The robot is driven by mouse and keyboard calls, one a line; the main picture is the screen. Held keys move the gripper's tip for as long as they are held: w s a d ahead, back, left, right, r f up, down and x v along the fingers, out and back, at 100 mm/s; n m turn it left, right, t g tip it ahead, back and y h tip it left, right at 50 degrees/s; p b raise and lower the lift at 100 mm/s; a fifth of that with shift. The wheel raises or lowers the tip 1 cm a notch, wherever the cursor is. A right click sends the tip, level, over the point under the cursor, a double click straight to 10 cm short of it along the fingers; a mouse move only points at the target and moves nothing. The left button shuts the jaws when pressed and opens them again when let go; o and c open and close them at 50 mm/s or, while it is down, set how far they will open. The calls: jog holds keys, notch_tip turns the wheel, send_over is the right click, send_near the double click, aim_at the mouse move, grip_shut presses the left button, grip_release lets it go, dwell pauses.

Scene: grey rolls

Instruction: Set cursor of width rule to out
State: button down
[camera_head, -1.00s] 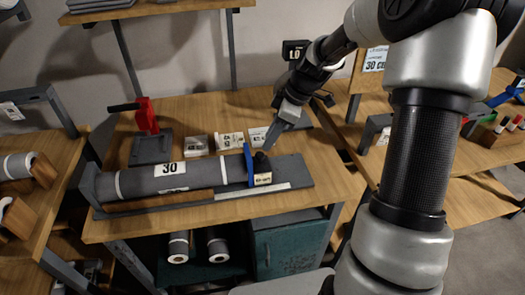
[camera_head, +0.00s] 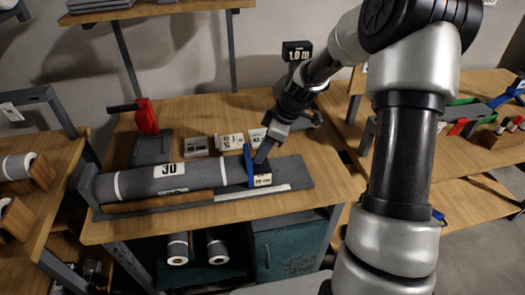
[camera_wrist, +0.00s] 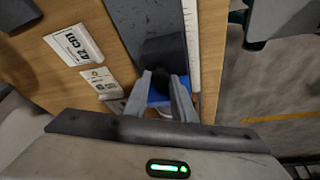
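The width rule is a long grey bed (camera_head: 295,178) with a grey roll (camera_head: 145,179) marked 30 lying on it. Its cursor is a blue plate (camera_head: 249,165) standing upright by the roll's right end, with a small pale labelled block (camera_head: 262,180) at its right. My gripper (camera_head: 262,158) reaches down from the right to the cursor. In the wrist view, its two fingers (camera_wrist: 165,80) are apart, with a dark knob (camera_wrist: 165,50) at their tips and blue (camera_wrist: 158,97) showing between them. I cannot tell whether they touch the knob.
Small number cards (camera_head: 230,142) lie behind the rule. A red-handled tool (camera_head: 147,118) stands at the back left. A white scale strip (camera_head: 252,192) runs along the rule's front edge. Other rolls (camera_head: 177,248) rest under the table.

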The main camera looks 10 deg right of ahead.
jog(key=d, duration=1)
jog(key=c, duration=1.8)
grip_release()
jog(key=shift+r, duration=0.15)
jog(key=p+v, duration=0.1)
jog(key=v, duration=1.6)
jog(key=shift+d, duration=0.15)
jog(key=shift+s, duration=0.15)
